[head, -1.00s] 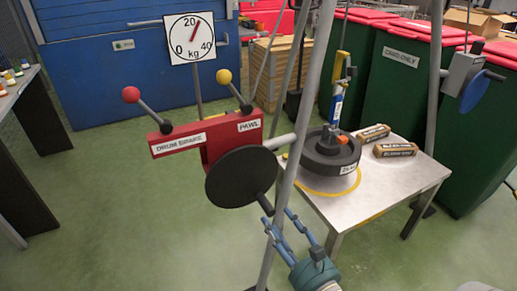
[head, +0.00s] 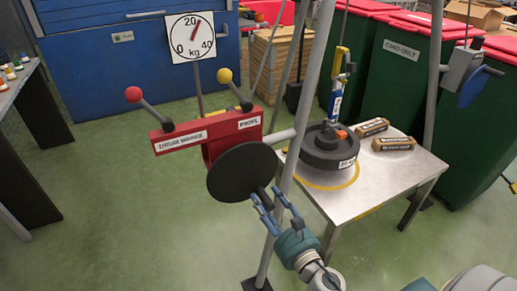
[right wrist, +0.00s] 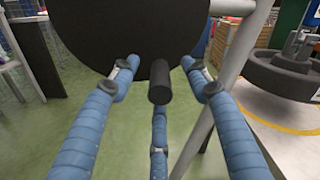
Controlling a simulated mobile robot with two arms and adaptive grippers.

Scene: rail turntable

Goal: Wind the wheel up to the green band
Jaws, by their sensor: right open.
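A black crank disc (head: 242,172) with a short dark handle (right wrist: 158,92) is mounted on the red winch body (head: 228,145). My right gripper (head: 269,200) is open just below and right of the disc. In the right wrist view its blue fingers spread either side of the handle without closing on it. A thick black wheel (head: 330,148) lies on the metal table, with an orange part and a yellow-and-blue hanging device (head: 337,95) above its middle. The dial (head: 191,38) marked 0, 20, 40 kg has a red pointer near 20. I cannot make out a green band.
Red-knobbed (head: 133,94) and yellow-knobbed (head: 225,76) levers stand on the winch. Grey posts (head: 297,130) rise beside the gripper. Two cartons (head: 393,144) lie on the metal table (head: 345,203). A blue-disc device (head: 472,87) is on the right post. Green floor is open at left.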

